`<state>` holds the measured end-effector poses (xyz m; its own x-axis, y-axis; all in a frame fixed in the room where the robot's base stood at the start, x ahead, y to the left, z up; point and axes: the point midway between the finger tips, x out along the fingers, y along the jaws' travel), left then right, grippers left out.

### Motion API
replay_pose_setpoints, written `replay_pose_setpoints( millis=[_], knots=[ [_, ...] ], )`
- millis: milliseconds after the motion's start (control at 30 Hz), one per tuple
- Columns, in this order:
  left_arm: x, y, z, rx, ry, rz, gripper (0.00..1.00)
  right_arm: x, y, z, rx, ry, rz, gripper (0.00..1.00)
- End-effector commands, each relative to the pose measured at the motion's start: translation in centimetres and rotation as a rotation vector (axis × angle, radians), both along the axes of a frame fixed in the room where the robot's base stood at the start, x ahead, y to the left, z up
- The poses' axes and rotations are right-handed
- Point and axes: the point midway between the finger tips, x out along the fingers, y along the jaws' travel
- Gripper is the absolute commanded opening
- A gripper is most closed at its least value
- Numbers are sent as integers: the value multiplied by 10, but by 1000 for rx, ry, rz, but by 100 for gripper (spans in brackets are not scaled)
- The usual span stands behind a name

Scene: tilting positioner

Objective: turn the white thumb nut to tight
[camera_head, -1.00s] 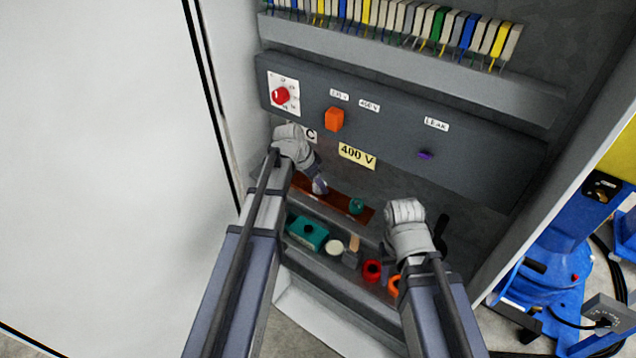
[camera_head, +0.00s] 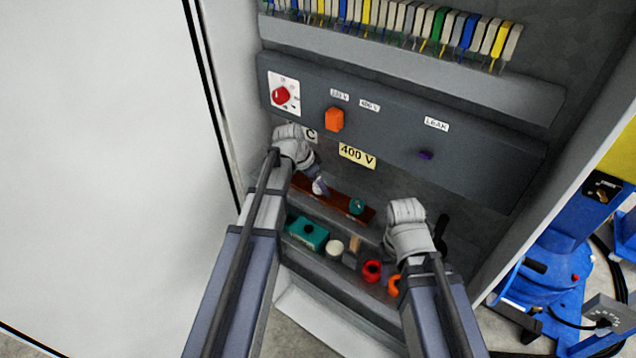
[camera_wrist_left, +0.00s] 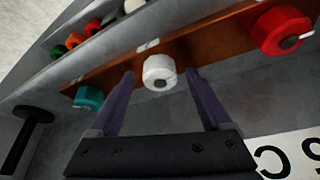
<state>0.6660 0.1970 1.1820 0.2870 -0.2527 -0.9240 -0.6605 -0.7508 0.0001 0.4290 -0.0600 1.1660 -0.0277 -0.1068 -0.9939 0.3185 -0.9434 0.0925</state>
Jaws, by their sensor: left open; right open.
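The white thumb nut (camera_wrist_left: 159,72) is on a brown strip (camera_wrist_left: 205,38), between a red nut (camera_wrist_left: 283,30) and a teal nut (camera_wrist_left: 88,98). In the head view the white nut (camera_head: 318,187) shows at my left fingertips. My left gripper (camera_wrist_left: 160,88) is open, with one finger on each side of the nut in the wrist view; I see no clear contact. A small dark mark shows on the nut's face. My right gripper (camera_head: 388,271) is low at the right, above the lower shelf, away from the nut, its fingers partly hidden.
The lower shelf holds a teal box (camera_head: 308,233), a white round piece (camera_head: 334,247), a red ring (camera_head: 372,270) and an orange ring (camera_head: 394,286). The panel above has a red dial (camera_head: 281,96) and an orange knob (camera_head: 334,119). A black handle (camera_wrist_left: 28,115) stands beyond the strip.

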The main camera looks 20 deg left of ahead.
Motion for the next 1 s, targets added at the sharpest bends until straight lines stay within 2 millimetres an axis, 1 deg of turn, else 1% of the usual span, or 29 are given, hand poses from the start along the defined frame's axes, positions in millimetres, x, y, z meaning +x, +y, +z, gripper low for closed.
replay_pose_setpoints(
  millis=[167,267,367,700,800,1000],
  knots=[
    [-1,1,4,0,0,0,82,0,0,4,0,0,0,50],
    [-2,2,10,0,0,0,82,0,0,10,0,0,-1,50],
    [-5,4,20,0,0,0,82,0,0,20,0,1,-2,50],
    [-18,15,63,0,0,1,82,-1,0,63,2,0,-24,50],
    [-21,18,71,1,-1,0,82,-1,1,70,1,0,-31,50],
    [-23,20,73,0,0,0,82,-1,1,73,2,0,-35,50]
  ],
)
